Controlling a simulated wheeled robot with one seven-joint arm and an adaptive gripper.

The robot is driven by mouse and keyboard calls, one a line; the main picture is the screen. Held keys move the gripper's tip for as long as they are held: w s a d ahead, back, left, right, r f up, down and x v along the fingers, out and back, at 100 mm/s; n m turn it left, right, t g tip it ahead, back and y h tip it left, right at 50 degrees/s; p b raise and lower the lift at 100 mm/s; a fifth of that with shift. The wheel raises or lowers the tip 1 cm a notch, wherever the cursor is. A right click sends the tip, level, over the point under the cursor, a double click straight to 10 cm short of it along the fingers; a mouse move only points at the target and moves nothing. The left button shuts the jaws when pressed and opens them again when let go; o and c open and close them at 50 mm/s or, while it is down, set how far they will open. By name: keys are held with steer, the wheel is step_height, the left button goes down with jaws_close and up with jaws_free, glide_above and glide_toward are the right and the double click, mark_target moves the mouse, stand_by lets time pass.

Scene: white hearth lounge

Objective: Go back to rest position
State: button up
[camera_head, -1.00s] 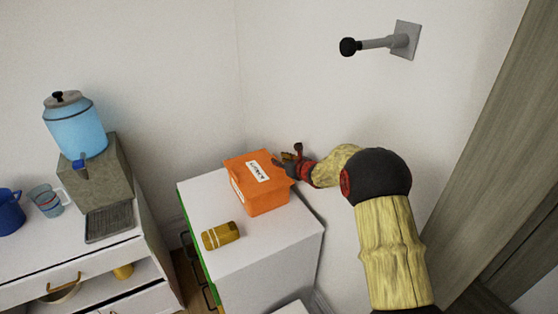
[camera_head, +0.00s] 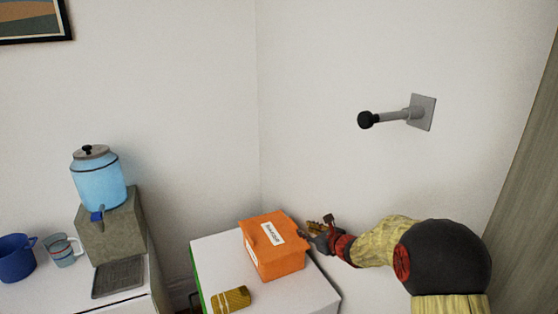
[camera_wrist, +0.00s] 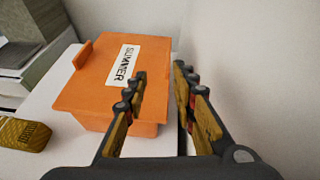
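My gripper (camera_head: 322,228) is beside the right side of an orange lidded box (camera_head: 275,252) on a white cabinet top. In the wrist view, my gripper (camera_wrist: 160,90) has its two fingers apart with nothing held between them. The left finger overlaps the view of the orange box (camera_wrist: 85,88), which has a white label reading "SUMMER". I cannot tell whether that finger touches the box.
A yellow patterned can (camera_head: 231,299) lies on the white cabinet (camera_head: 215,257) left of the box. A blue drink dispenser (camera_head: 97,182), a blue mug (camera_head: 16,257) and a clear cup (camera_head: 62,250) stand further left. A wall-mounted rod (camera_head: 395,115) juts out above my arm.

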steer(key=s+a+f+n+g+y, duration=0.2)
steer(key=s+a+f+n, duration=0.1)
steer(key=s+f+n, duration=0.15)
steer(key=s+a+r+n+g, duration=0.25)
steer(key=s+n, duration=0.45)
steer(key=s, duration=0.4)
steer(key=s+a+r+n+g, duration=0.15)
steer(key=s+n+g, duration=0.25)
steer(key=s+n, duration=0.5)
steer(key=s+d+r+n+h, duration=0.2)
steer(key=s+d+r+n, duration=0.1)
steer(key=s, duration=0.6)
steer(key=s+d+r+n+t+h, duration=0.1)
steer(key=s+d+r+n+h, duration=0.2)
steer(key=s, duration=0.6)
steer(key=s+d+r+n+t+h, duration=0.1)
steer(key=s+d+r+n+h, duration=0.1)
steer(key=s+d+r, duration=0.4)
steer(key=shift+s+d+r+n+h, duration=0.2)
steer(key=shift+s+r+n+h, duration=0.3)
steer(key=shift+s, duration=0.95)
